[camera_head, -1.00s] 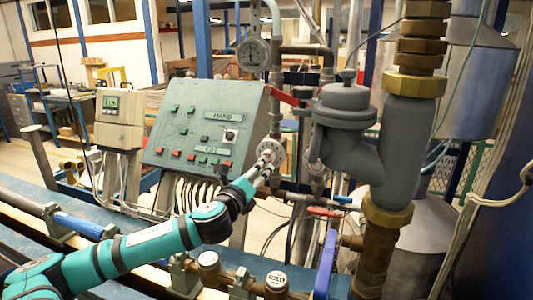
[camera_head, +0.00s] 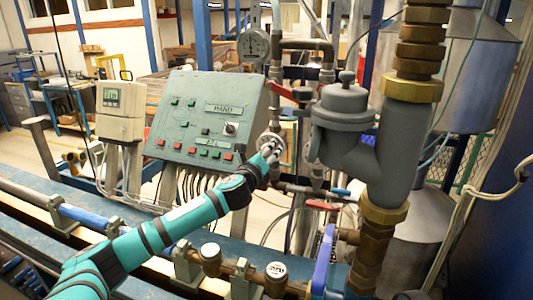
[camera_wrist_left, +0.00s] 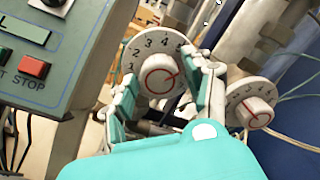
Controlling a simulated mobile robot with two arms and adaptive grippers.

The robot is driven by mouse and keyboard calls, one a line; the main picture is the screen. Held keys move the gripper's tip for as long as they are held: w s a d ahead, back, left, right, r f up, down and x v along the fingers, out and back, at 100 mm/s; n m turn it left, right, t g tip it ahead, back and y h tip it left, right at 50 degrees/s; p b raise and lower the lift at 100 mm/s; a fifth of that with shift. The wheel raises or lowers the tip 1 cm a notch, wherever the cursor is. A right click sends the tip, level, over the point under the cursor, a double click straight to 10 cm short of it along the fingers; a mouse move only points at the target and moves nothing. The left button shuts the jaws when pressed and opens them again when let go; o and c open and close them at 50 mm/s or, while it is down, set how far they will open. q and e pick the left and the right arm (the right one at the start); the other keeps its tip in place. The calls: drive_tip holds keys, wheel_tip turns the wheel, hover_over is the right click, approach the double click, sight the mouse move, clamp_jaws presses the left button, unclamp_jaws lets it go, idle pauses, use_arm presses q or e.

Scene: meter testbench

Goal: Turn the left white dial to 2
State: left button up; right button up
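The left white dial (camera_wrist_left: 160,80) is in the upper middle of the left wrist view. It is a white disc with black numbers and a raised knob with a red ring and mark. I cannot tell exactly which number the mark points to. In the head view the dial (camera_head: 269,142) shows partly behind my left gripper (camera_head: 271,156), right of the control panel. In the left wrist view my left gripper (camera_wrist_left: 165,98) has its fingers apart, one on each side of the knob; contact is unclear. A second white dial (camera_wrist_left: 252,108) is to the right. My right gripper is not in view.
The green-grey control panel (camera_head: 187,122) with buttons stands close left of the dial. A grey valve body (camera_head: 345,120) and thick pipe (camera_head: 400,140) stand to the right. A red-handled lever (camera_head: 320,205) and a blue handle (camera_head: 324,262) are below.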

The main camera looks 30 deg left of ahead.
use_arm(q)
drive_tip(key=c, duration=0.8)
drive_tip(key=shift+c, duration=0.2)
drive_tip(key=shift+f+n, duration=0.1)
drive_tip(key=shift+n, duration=0.2)
drive_tip(key=n, duration=2.1)
drive_tip(key=shift+n+b, duration=0.3)
drive_tip(key=shift+b, duration=0.1)
